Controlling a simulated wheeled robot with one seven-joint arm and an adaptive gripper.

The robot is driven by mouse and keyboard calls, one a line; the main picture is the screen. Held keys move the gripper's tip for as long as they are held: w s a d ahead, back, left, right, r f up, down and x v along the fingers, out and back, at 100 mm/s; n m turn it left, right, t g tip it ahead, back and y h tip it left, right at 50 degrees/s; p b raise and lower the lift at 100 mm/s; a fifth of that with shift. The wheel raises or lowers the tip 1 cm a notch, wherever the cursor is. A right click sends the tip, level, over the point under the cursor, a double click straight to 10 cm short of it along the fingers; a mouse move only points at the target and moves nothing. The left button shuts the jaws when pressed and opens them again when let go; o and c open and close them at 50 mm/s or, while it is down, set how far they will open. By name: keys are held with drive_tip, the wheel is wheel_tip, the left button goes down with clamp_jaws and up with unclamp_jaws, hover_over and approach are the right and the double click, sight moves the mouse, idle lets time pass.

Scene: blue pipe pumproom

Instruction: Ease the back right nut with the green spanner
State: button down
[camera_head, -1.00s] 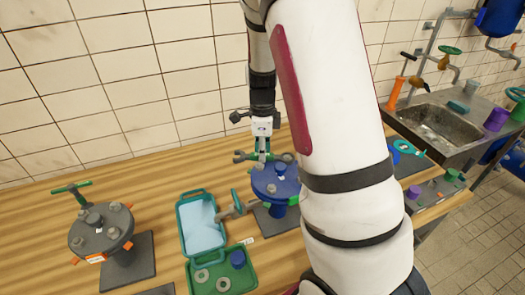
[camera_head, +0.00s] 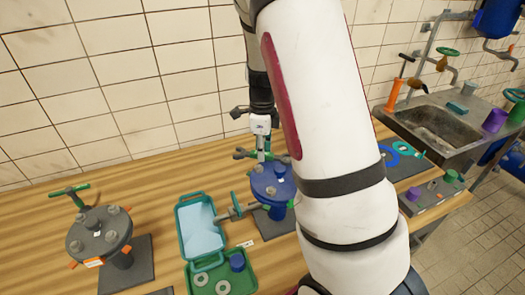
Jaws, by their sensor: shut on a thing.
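A blue round flange (camera_head: 273,184) stands on a dark plate on the bench, partly hidden by my arm. Small nuts sit on its top; one nut (camera_head: 281,169) shows towards its back right. My gripper (camera_head: 261,152) points down behind the flange and is shut on the green spanner (camera_head: 248,155). The spanner lies roughly level above the flange's back edge, its grey end to the left. Whether its right end touches a nut is too small to tell.
A grey tool with a green grip (camera_head: 235,208) lies left of the flange. An open green case (camera_head: 246,280) holds washers and a blue piece. A grey flange (camera_head: 98,232) stands at the left. A sink (camera_head: 432,128) is at the right.

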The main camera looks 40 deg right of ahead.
drive_tip(key=shift+r, duration=0.2)
drive_tip(key=shift+r+p, duration=0.55)
drive_tip(key=shift+r, duration=1.05)
